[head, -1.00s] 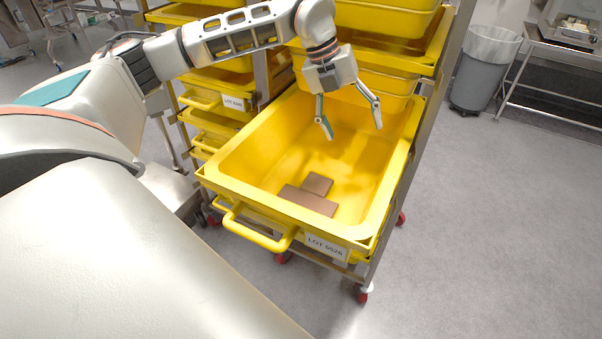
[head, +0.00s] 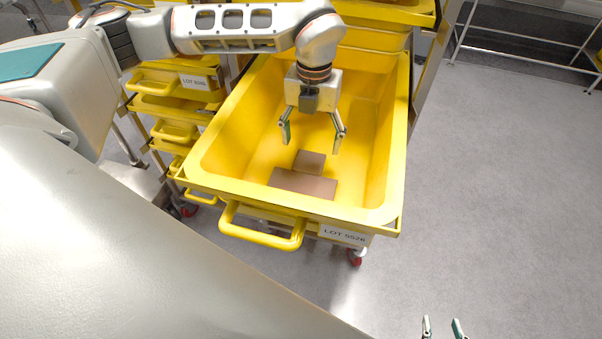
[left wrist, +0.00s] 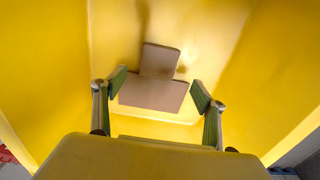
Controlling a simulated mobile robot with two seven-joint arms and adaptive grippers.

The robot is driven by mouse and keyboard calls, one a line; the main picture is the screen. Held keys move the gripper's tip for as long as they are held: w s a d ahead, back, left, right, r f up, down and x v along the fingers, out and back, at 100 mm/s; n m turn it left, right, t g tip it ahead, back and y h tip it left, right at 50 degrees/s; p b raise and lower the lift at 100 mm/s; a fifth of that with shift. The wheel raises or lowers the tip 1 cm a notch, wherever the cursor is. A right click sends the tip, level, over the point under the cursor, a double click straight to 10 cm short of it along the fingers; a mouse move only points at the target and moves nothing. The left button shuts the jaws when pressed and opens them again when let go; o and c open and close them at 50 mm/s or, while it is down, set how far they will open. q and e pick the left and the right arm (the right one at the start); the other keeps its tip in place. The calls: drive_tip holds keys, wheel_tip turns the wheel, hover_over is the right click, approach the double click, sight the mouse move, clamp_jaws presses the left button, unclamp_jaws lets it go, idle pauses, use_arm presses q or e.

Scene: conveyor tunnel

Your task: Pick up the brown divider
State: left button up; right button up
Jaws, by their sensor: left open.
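The brown divider (head: 303,184) lies in the bottom of the yellow tote (head: 255,125), near its front wall. It shows as a wide brown piece with a smaller block behind it; I cannot tell whether they are joined. In the left wrist view the brown divider (left wrist: 152,94) shows as an upside-down T between the fingers. My left gripper (head: 311,146) is open and empty, pointing down inside the tote above and behind the divider. Its fingers also show in the left wrist view (left wrist: 160,88). My right gripper (head: 442,328) shows only its fingertips at the bottom edge, apart and empty.
The tote has high walls and a front handle (head: 262,232), with a label reading LOT 5528 (head: 344,236). More yellow trays (head: 165,108) sit on the rack to the left. A metal table frame (head: 520,55) stands at the back right. The floor to the right is clear.

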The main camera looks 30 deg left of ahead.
sight(309, 160)
use_arm(q)
drive_tip(key=f, duration=0.6)
drive_tip(key=shift+w+a+f+p, duration=0.25)
drive_tip(key=shift+w+f+p, duration=0.05)
drive_tip(key=shift+f, duration=0.1)
drive_tip(key=c, duration=1.2)
